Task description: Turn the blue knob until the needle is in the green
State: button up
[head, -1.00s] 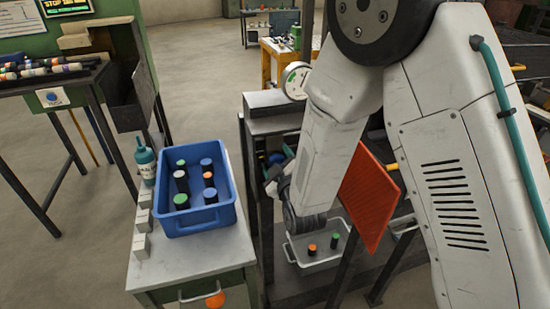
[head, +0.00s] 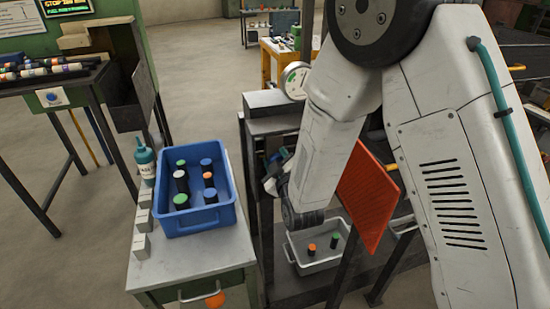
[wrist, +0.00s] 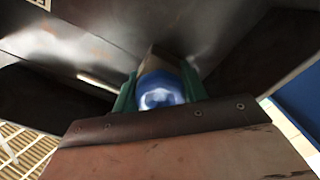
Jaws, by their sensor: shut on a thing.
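In the wrist view, the two green fingertips of my gripper (wrist: 158,88) stand on either side of the blue knob (wrist: 161,92) and are shut on it. The knob's rounded end faces the camera; its base is hidden. A round white gauge (head: 294,79) stands on top of the dark bench in the head view, partly covered by my arm. Its needle is too small to read. In the head view, my arm hides most of the area around the knob.
A blue bin (head: 227,214) with several coloured cylinders sits on the left cabinet, beside a teal-capped bottle (head: 146,161). A grey tray (head: 318,266) with two small cylinders lies low under my arm. An orange-red panel (head: 367,196) hangs close to my arm's right.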

jog(key=m, duration=1.2)
jog(key=shift+m, duration=0.4)
dwell(0.4)
jog(key=o, duration=1)
jog(key=shift+c, duration=0.2)
jog(key=v, duration=0.8)
